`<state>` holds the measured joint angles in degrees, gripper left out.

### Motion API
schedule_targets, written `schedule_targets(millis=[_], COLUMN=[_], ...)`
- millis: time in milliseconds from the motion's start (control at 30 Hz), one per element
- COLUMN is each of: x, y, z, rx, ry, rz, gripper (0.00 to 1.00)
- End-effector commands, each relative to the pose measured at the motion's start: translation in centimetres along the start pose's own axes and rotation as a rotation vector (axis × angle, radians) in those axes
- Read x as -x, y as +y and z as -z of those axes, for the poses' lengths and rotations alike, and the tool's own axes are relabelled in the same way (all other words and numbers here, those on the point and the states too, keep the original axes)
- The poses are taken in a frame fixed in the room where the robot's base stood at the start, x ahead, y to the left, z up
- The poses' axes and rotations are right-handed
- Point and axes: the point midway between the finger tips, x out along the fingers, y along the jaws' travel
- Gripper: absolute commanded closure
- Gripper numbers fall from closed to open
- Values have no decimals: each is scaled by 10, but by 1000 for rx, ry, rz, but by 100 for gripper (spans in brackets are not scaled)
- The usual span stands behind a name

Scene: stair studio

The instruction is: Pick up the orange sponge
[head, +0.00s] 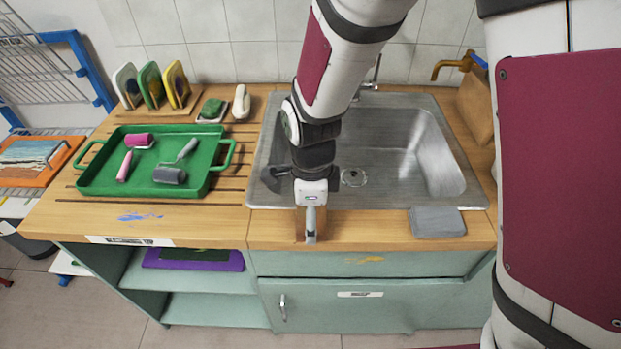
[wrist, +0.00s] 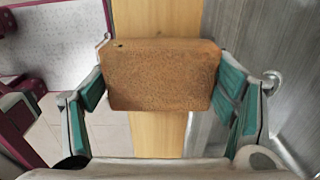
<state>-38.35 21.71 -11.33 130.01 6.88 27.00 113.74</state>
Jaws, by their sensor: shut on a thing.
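The orange sponge (wrist: 163,75) is a brownish-orange block between the two green-padded fingers of my gripper (wrist: 162,88) in the wrist view. The pads meet its left and right ends. In the head view my gripper (head: 310,226) points down at the front strip of the wooden counter, just before the sink, and hides most of the sponge. Only a brown sliver of the sponge (head: 299,225) shows beside the finger. I cannot tell whether the sponge touches the counter or is slightly above it.
A grey block (head: 437,221) lies on the counter to the right. A green tray (head: 112,178) with rollers stands on the left. The counter's front edge is close.

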Motion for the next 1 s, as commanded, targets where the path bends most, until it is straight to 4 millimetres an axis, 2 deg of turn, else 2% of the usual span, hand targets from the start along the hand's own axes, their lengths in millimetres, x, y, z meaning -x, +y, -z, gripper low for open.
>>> schedule_targets(millis=[267, 767, 1000], x=[35, 47, 50], y=[-1, 106, 119], z=[-1, 33, 37], rx=[1, 4, -2], ry=[-3, 0, 1], rz=[4, -1, -4], gripper=[35, 35, 35])
